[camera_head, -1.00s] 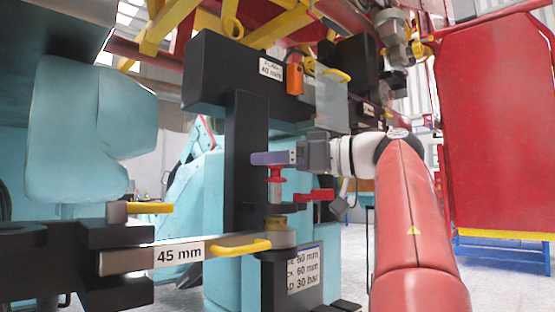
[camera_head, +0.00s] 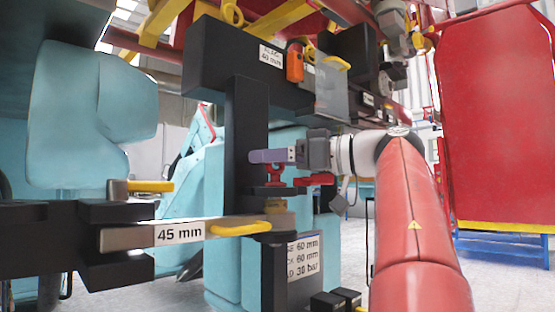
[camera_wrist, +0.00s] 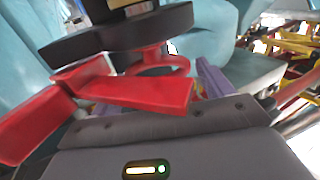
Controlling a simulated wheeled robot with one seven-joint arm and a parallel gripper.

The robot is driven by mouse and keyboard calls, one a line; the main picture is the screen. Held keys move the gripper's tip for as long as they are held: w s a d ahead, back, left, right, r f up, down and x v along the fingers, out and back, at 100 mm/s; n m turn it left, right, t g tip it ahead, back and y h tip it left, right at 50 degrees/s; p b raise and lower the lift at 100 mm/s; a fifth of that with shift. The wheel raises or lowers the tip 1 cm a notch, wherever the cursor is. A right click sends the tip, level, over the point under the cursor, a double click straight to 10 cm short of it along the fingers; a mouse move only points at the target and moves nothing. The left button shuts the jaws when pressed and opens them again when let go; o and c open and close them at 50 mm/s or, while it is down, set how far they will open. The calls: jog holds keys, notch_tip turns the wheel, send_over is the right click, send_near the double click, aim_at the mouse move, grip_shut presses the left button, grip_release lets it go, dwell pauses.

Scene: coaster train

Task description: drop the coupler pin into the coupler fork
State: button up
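The red coupler pin (camera_head: 274,174) stands upright on the dark upper plate of the black coupler fork (camera_head: 264,191) in the head view. A brass part (camera_head: 276,206) shows just below that plate. In the wrist view a red loop (camera_wrist: 160,66) lies against the dark round plate (camera_wrist: 120,34). The purple fingers of my gripper (camera_wrist: 155,95) show apart, on either side of the red parts. Whether they touch the pin is hidden.
A flat bar labelled 45 mm (camera_head: 180,233) with a yellow handle (camera_head: 241,228) reaches from the black left coupler to the fork. A black upright (camera_head: 246,140) stands close left of my gripper. A red bar (camera_wrist: 135,91) crosses the wrist view close in front of my gripper.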

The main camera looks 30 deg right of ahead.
jog(key=shift+o, duration=1.2)
jog(key=p+v, duration=0.1)
jog(key=v, duration=0.6)
jog(key=shift+s+d, duration=0.25)
jog(key=shift+s, duration=0.05)
